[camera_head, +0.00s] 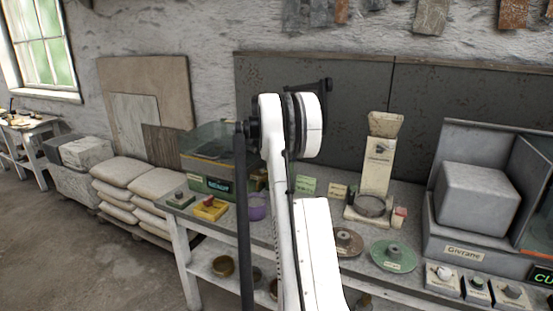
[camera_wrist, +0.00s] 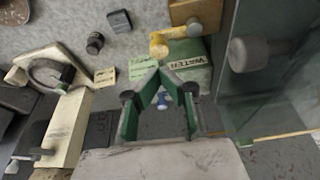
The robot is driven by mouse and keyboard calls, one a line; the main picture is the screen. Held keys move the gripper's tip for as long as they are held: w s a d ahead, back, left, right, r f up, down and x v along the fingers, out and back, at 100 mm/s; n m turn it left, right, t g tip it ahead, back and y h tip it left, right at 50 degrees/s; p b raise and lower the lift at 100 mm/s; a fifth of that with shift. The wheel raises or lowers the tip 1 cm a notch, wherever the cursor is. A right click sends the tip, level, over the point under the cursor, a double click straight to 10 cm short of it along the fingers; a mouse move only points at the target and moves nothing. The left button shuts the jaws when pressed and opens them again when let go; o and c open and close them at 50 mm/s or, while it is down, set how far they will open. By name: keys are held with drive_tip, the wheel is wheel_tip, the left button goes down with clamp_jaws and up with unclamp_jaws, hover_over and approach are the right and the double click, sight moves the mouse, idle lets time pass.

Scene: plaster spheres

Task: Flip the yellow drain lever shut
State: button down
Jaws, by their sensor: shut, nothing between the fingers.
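The yellow lever (camera_wrist: 162,42) shows in the wrist view, beside a green block marked WATER (camera_wrist: 190,68). It runs sideways from a rounded yellow end towards a pale knob. My gripper (camera_wrist: 160,72) is shut and empty, its green-padded fingers meeting in a point. In the picture the tips lie just below the lever and overlap the green block's left edge; I cannot tell whether they touch. In the head view my arm hides the gripper and I cannot make out the lever.
A glass-walled tank (camera_head: 208,143) stands at the bench's left end. A yellow box with a red knob (camera_head: 210,209) and a purple cup (camera_head: 257,207) stand in front. A plaster-coloured stand (camera_head: 377,165) and round discs (camera_head: 393,255) are to the right.

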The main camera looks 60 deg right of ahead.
drive_tip(key=p+v, duration=0.2)
drive_tip(key=v, duration=0.4)
drive_tip(key=shift+d+r, duration=0.1)
drive_tip(key=shift+r, duration=0.05)
drive_tip(key=w+a+r+n+t, duration=0.1)
drive_tip(key=w+a+r+n, duration=0.15)
drive_tip(key=a, duration=0.75)
drive_tip(key=w+a+r+n+t, duration=0.1)
drive_tip(key=w+a+r, duration=0.25)
drive_tip(key=a, duration=0.55)
drive_tip(key=s+a+r+n+t+b, duration=0.1)
drive_tip(key=s+a+r+n, duration=0.15)
drive_tip(key=a, duration=0.85)
drive_tip(key=s+a+r+n+t+b, duration=0.1)
drive_tip(key=a+n, duration=0.2)
drive_tip(key=a, duration=0.9)
drive_tip(key=s+a+f+n+t+y, duration=0.1)
drive_tip(key=s+a+f+n, duration=0.1)
drive_tip(key=s+a, duration=0.5)
drive_tip(key=s+a+f+n+t+y, duration=0.1)
drive_tip(key=s+a+f+n, duration=0.15)
drive_tip(key=a, duration=0.85)
drive_tip(key=s+a+f+n+t+y+b, duration=0.1)
drive_tip(key=s+a+f+n, duration=0.3)
drive_tip(key=s+a+f, duration=0.5)
drive_tip(key=s+a+y, duration=0.1)
drive_tip(key=s, duration=0.1)
drive_tip(key=shift+s+a+f+b, duration=0.2)
drive_tip(key=shift+s+a+b, duration=0.1)
drive_tip(key=shift+a, duration=0.1)
